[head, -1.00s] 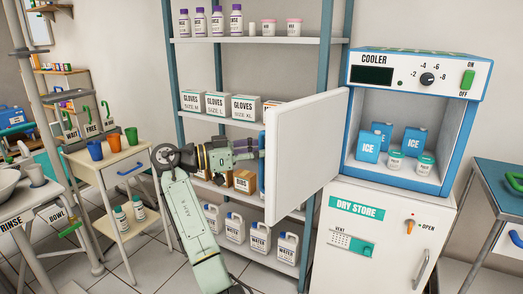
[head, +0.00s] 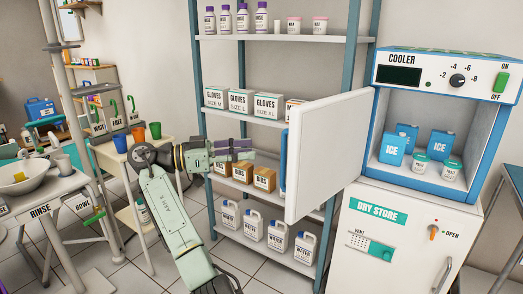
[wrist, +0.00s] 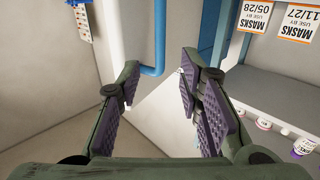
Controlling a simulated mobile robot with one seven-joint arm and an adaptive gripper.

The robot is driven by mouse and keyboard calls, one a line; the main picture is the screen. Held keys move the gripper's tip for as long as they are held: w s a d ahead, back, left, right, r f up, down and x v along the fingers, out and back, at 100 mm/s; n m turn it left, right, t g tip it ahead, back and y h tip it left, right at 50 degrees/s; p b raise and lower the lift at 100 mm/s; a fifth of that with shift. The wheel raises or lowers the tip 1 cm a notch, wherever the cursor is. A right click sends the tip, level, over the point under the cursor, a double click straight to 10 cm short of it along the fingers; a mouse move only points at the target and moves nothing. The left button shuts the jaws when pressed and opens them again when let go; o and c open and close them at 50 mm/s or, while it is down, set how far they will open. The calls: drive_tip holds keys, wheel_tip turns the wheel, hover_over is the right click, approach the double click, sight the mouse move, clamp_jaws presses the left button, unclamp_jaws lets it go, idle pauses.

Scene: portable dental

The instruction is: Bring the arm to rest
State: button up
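My arm reaches up in the head view, folded at the elbow, with my gripper (head: 237,150) pointing right in front of the shelf rack. In the wrist view my gripper (wrist: 155,98) has its purple-padded fingers well apart, with nothing between them. The cooler door (head: 330,150) stands swung open to the right of my gripper, and its blue handle (head: 283,162) faces my gripper across a small gap. The blue handle also shows in the wrist view (wrist: 159,40), beyond the fingertips. I cannot tell the exact distance between fingers and handle.
The open cooler (head: 435,125) holds blue ice packs and white jars. The shelf rack (head: 270,38) behind my arm carries glove boxes, bottles and water jugs. A small cart (head: 120,160) with cups and a sink bowl (head: 25,177) stand left. Floor shows between cart and rack.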

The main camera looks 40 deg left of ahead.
drive_tip(key=shift+s+a, duration=0.35)
drive_tip(key=shift+s, duration=0.1)
